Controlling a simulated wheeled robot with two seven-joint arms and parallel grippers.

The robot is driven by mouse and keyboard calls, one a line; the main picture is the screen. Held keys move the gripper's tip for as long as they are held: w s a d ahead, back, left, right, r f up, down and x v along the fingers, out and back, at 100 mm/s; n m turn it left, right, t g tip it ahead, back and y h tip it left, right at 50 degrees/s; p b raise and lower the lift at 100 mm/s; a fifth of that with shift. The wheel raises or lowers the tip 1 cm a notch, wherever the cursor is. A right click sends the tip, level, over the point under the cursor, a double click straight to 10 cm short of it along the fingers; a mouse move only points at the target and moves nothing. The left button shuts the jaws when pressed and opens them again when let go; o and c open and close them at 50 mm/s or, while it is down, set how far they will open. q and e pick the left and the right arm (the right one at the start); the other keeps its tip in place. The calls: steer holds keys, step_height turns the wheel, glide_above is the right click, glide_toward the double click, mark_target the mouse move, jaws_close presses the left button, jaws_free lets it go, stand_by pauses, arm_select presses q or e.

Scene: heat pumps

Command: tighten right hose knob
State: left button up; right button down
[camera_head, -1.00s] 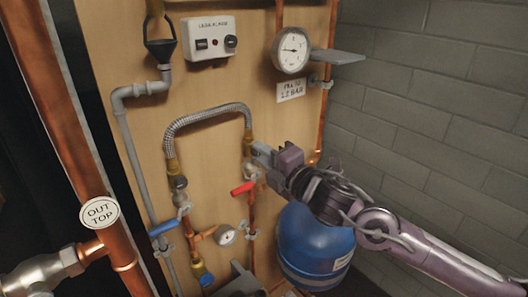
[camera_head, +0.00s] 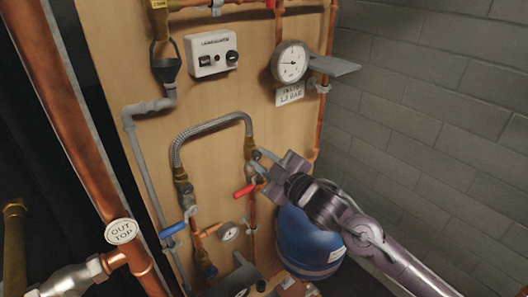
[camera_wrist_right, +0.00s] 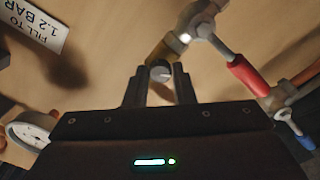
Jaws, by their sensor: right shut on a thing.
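The braided hose (camera_head: 210,126) arcs between two brass fittings on the wooden board. Its right end comes down to a brass fitting (camera_head: 250,148) above the red lever (camera_head: 245,190). My left gripper is not seen.
A blue tank (camera_head: 306,240) stands below my right arm. A pressure gauge (camera_head: 290,62) and its label hang above. The red lever is close to the fingers, also in the right wrist view (camera_wrist_right: 247,76). A blue lever (camera_head: 173,230) is at lower left.

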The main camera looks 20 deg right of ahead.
steer(key=m+p, duration=0.3)
steer(key=shift+r+m, duration=0.25)
steer(key=shift+m, duration=0.05)
steer(key=shift+f+m+p, duration=0.1)
steer(key=shift+m+p, duration=0.95)
steer(key=shift+m, duration=0.35)
steer(key=c, duration=1.2)
jaws_free()
steer(key=shift+w+f, duration=0.1)
steer(key=b+v, duration=0.2)
steer(key=v, duration=0.5)
steer(key=shift+s, duration=0.4)
